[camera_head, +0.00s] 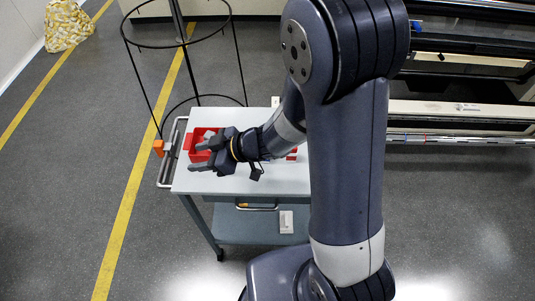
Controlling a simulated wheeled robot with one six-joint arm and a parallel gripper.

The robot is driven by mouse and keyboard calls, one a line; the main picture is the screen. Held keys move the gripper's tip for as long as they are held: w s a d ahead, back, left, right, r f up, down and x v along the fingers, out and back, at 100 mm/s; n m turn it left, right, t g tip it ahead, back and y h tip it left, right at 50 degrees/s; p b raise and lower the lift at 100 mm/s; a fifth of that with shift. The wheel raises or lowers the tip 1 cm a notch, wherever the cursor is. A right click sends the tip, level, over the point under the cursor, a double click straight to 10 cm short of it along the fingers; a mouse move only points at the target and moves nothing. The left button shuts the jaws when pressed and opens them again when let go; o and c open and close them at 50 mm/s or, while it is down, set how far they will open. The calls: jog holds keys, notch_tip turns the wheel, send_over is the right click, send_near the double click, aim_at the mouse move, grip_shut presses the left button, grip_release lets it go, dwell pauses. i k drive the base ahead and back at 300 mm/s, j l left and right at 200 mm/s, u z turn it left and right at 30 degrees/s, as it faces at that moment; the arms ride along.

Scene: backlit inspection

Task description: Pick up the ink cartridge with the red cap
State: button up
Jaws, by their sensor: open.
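My gripper (197,157) is open and empty, pointing left over the left part of the white cart top (215,184). Its fingers are above or in front of a red open container (189,143), which they partly cover. Something pale shows inside the container, too small to tell. A small red item (292,155) shows on the cart top at the right, next to my arm and partly hidden by it. I cannot tell whether it is the ink cartridge's red cap. No ink cartridge can be made out clearly.
An orange item (158,148) is at the cart's left handle. The lower shelf (228,226) holds a white item (286,221). A black wire hoop stand (239,65) rises behind the cart. A large printer-like machine (455,115) stands at right.

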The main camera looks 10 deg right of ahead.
aim_at(292, 157)
jog(key=j+z, duration=0.1)
jog(key=j, duration=0.35)
jog(key=k+j+z, duration=0.15)
jog(key=j, duration=0.25)
jog(key=k+j+z, duration=0.1)
jog(key=j, duration=0.35)
